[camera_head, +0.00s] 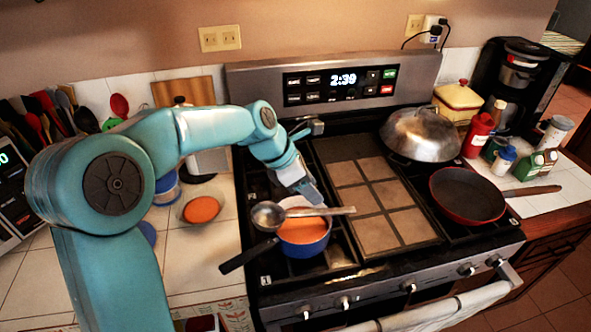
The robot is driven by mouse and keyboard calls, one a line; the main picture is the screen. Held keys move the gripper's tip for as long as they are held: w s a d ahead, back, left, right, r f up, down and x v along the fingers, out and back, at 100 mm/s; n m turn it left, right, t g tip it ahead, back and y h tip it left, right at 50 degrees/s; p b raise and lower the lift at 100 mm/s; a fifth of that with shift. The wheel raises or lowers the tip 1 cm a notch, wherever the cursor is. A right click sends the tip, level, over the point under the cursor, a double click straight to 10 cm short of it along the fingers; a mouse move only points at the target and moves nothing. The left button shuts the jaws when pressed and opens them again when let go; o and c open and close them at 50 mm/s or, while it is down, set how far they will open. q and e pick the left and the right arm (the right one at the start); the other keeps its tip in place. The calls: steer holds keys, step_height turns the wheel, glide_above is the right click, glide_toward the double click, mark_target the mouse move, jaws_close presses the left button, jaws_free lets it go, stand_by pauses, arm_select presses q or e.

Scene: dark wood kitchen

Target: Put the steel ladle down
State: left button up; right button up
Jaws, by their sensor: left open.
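The steel ladle (268,215) lies across the top of a blue pot (303,248), its bowl to the left and its handle pointing right. The pot stands on the front left burner, holds orange soup, and has a dark handle toward the lower left. My left gripper (313,197) is just above the ladle's handle and the pot's far rim. It is open; whether its fingers touch the handle cannot be told. My right gripper is out of view.
A red frying pan (467,195) and a domed steel lid (420,133) are on the right burners. The tiled middle of the stove (385,233) is clear.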

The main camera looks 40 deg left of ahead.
arm_select(q)
steer(key=v, duration=0.8)
steer(key=shift+s+a+r, duration=0.15)
steer(key=shift+r, duration=0.2)
